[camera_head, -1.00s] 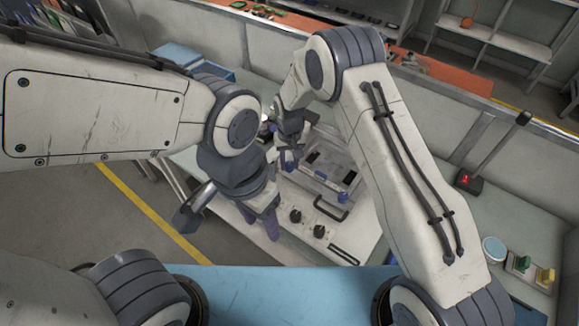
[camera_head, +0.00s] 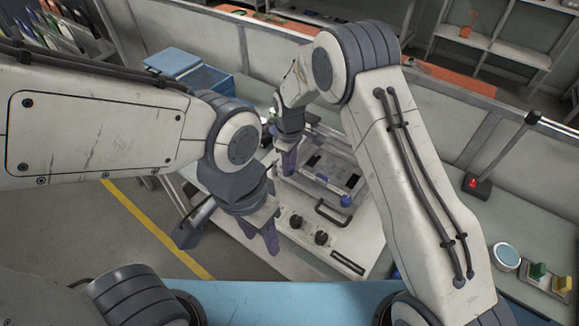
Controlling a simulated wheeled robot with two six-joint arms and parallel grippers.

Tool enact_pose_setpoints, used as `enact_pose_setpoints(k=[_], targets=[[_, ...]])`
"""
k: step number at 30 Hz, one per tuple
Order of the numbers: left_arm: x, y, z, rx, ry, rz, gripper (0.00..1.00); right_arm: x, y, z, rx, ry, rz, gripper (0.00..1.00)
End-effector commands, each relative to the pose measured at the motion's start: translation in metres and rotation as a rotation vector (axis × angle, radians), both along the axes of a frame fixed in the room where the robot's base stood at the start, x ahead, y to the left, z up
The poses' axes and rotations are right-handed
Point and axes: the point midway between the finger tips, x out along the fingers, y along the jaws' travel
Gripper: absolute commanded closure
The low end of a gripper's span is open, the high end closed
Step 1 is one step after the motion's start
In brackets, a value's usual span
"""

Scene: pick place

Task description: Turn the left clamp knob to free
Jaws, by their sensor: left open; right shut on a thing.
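A grey clamp fixture (camera_head: 318,183) with dark slots and a black front handle (camera_head: 331,214) sits on the light work panel. A blue clamp knob (camera_head: 346,201) is at its right front corner. My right gripper (camera_head: 288,163) reaches down at the fixture's left side. It is shut on the left clamp knob, which its fingers almost wholly hide; the knob's turn cannot be told. My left gripper (camera_head: 262,239) is open and empty, pointing down over the panel's left front edge, left of two black knobs (camera_head: 296,221).
A blue bin (camera_head: 205,79) stands at the back left. A red-lit switch box (camera_head: 476,187), a round blue-topped tin (camera_head: 506,256) and a tray with green and yellow blocks (camera_head: 548,280) lie on the right bench.

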Motion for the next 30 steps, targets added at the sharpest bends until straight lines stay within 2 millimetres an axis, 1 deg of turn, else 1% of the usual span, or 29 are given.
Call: enact_pose_setpoints(k=[3,9,26,27,29,30], targets=[[0.0,0.0,-0.0032,0.0,0.0,0.0,0.5,0.001,0.0016,0.0006,0.003,-0.004,0.062,1.0],[0.0,0.0,-0.0051,0.0,0.0,-0.001,0.5,0.0011,0.0017,0.0012,0.003,-0.004,0.13,1.0],[0.0,0.0,-0.0056,0.0,0.0,0.0,0.5,0.0012,0.0018,0.0018,0.004,-0.005,0.159,1.0],[0.0,0.0,-0.0056,0.0,0.0,0.0,0.5,0.0012,0.0018,0.0018,0.003,-0.005,0.158,0.56],[0.0,0.0,-0.0056,0.0,0.0,0.0,0.5,0.0012,0.0018,0.0018,0.003,-0.005,0.158,0.34],[0.0,0.0,-0.0056,0.0,0.0,0.0,0.5,0.0011,0.0016,0.0016,0.003,-0.005,0.158,0.34]])
